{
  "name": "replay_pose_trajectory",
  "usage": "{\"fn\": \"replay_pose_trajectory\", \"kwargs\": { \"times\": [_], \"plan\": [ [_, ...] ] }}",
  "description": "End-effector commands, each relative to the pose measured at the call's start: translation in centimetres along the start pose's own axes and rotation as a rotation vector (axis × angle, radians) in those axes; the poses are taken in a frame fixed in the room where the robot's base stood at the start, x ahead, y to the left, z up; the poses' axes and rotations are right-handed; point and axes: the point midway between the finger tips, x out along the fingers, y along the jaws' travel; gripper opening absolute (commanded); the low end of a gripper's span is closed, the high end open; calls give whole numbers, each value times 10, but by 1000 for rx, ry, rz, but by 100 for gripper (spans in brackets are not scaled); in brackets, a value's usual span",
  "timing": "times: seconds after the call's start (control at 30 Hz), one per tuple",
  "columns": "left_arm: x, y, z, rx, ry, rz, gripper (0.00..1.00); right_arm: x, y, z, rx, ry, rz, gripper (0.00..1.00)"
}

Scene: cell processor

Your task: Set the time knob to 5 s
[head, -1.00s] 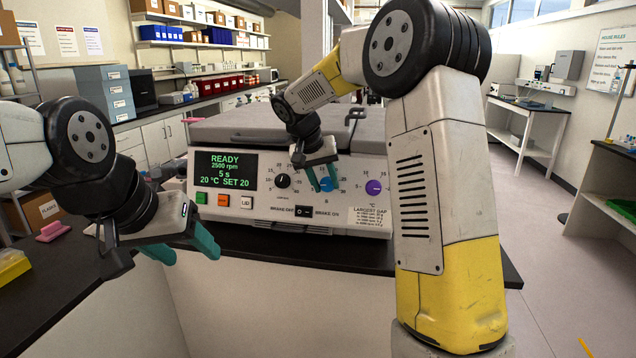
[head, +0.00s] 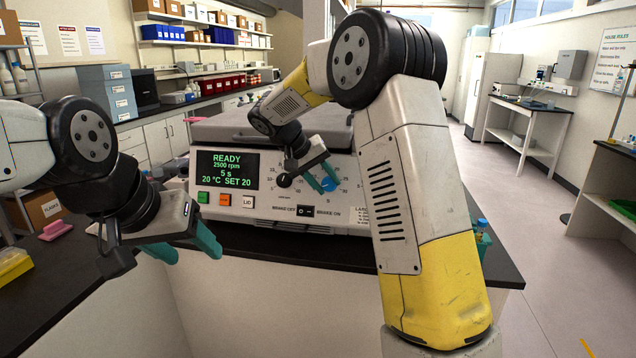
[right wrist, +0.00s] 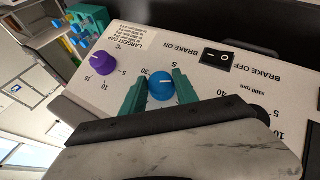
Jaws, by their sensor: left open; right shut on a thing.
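The time knob (head: 328,185) is blue, with an "S" mark, on the front panel of the grey centrifuge (head: 275,185). My right gripper (head: 321,180) has its teal fingers on either side of this knob and is shut on it. In the right wrist view the blue knob (right wrist: 161,86) sits between the two fingers (right wrist: 160,92), its white pointer line partly visible. The display (head: 227,170) reads READY, 2500 rpm, 5 s, 20 °C SET 20. My left gripper (head: 187,247) is open and empty, in front of the bench and left of the panel.
A black knob (head: 284,180) sits left of the time knob. A purple knob (right wrist: 101,61) sits on its other side, hidden by my right arm in the head view. Green, orange and white buttons (head: 224,200) and a brake switch (head: 305,211) are below.

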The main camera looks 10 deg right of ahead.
Motion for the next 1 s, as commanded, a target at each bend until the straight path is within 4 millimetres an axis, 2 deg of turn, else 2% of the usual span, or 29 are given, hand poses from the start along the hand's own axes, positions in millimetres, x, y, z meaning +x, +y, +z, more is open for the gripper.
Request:
{"fn": "replay_pose_trajectory", "kwargs": {
  "times": [0.07,0.1,0.2,0.57,0.67,1.0],
  "plan": [
    [0,0,0,0,0,0,57,-1,0,0,-1,2,-1,0],
    [0,0,0,0,0,0,57,-1,0,0,-1,2,-1,38],
    [0,0,0,0,0,0,57,-1,0,0,-1,2,-1,57],
    [0,0,0,0,0,0,57,-3,0,0,0,2,-1,57],
    [0,0,0,0,0,0,57,-14,0,-1,1,5,-2,57],
    [0,0,0,0,0,0,57,-68,0,-1,0,4,-2,57]
  ]
}}
